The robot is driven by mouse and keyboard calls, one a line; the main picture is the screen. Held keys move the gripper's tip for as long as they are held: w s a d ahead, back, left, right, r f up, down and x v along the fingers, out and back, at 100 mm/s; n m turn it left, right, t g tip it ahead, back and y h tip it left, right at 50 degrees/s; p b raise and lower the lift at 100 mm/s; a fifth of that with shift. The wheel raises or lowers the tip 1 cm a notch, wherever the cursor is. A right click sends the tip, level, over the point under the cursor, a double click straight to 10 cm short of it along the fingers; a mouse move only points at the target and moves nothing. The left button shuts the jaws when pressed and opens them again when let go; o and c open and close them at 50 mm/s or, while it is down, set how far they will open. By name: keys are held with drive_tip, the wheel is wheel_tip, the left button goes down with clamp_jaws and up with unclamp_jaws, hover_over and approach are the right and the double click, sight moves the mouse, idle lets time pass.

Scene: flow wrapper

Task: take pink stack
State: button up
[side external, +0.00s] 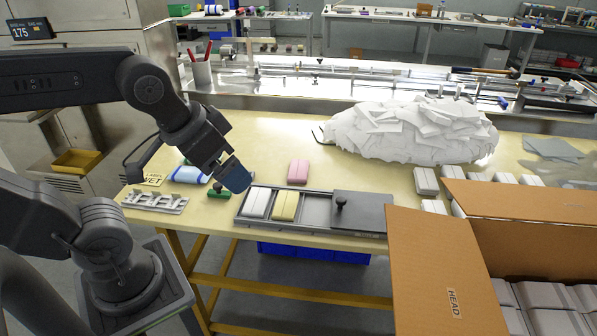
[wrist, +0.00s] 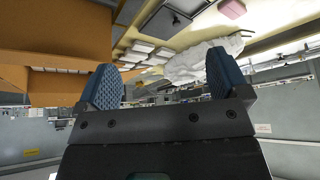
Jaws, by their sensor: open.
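The pink stack (side external: 298,171) lies on the yellow table top behind the grey tray. It also shows at the top right edge of the wrist view (wrist: 232,9). My gripper (side external: 236,176) is above the tray's left end, to the left of the pink stack and apart from it. In the wrist view my gripper (wrist: 160,88) has its two blue fingers wide apart with nothing between them.
The grey tray (side external: 316,226) holds a white stack (side external: 257,202) and a yellow stack (side external: 285,205), with a dark knobbed lid (side external: 364,212) over its right part. A white paper heap (side external: 412,130) lies behind right. An open cardboard box (side external: 440,265) stands front right.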

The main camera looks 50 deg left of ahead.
drive_tip(key=w+a+r+n+g, duration=0.2)
drive_tip(key=w+a, duration=0.1)
drive_tip(key=w, duration=0.7)
drive_tip(key=n+g, duration=0.4)
drive_tip(key=n, duration=0.3)
hover_over(297, 175)
wheel_tip(297, 175, down, 18)
wheel_tip(297, 175, down, 14)
drive_tip(key=shift+w+r, duration=0.1)
drive_tip(key=shift+r, duration=0.1)
drive_tip(key=c, duration=1)
